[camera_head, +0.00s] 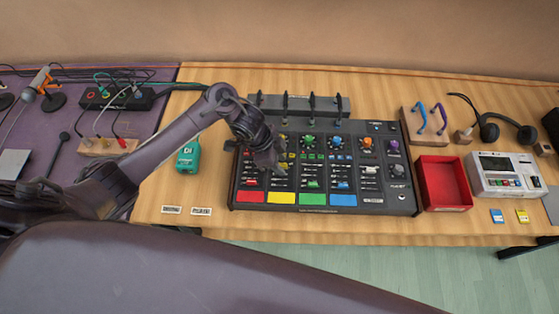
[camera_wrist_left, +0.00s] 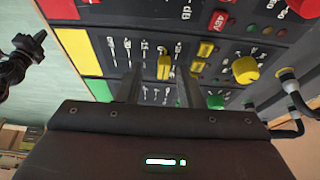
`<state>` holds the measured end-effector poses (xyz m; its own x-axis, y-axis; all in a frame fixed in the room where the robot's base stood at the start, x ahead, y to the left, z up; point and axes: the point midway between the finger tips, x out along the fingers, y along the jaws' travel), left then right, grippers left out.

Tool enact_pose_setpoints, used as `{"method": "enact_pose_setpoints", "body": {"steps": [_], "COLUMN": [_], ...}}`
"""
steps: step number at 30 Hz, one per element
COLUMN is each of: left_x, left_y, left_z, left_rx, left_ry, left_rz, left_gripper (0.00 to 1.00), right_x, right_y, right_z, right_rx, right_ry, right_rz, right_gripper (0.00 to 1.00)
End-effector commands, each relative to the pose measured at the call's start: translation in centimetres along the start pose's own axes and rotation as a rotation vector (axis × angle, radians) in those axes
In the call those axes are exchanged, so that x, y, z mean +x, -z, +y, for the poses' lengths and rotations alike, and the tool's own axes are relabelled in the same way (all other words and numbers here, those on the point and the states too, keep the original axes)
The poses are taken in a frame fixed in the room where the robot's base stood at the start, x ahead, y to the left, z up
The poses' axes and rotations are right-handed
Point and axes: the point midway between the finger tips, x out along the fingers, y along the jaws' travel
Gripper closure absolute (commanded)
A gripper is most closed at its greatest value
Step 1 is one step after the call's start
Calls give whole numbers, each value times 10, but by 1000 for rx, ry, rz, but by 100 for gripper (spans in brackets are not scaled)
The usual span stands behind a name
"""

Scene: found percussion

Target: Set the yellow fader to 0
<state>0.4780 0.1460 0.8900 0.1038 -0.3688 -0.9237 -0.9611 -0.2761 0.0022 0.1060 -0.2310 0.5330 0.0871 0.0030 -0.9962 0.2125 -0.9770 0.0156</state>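The mixer (camera_head: 405,205) lies on the wooden table, with red, yellow, green and blue pads along its front. The yellow fader (camera_wrist_left: 164,67) is a small yellow cap in the yellow channel, in line with the yellow pad (camera_head: 281,197). My left gripper (camera_head: 272,162) is over that channel and hides the fader in the head view. In the left wrist view my left gripper (camera_wrist_left: 158,85) is open, its two fingers on either side of the fader with gaps visible. I cannot tell how deep the fingertips reach.
A yellow knob (camera_wrist_left: 245,70) and cable plugs (camera_wrist_left: 290,90) stand near the fingers at the mixer's back. A red tray (camera_head: 443,185) sits right of the mixer, and a teal box (camera_head: 188,155) left of it.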

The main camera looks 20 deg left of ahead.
Motion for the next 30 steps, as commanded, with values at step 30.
{"method": "enact_pose_setpoints", "body": {"steps": [30], "left_x": [-68], "left_y": [1], "left_z": [-7], "left_rx": [17], "left_ry": [16], "left_rz": [5], "left_gripper": [66], "right_x": [31], "right_y": [1], "right_z": [-1], "right_rx": [0], "right_ry": [1], "right_rz": [5], "right_gripper": [100]}}
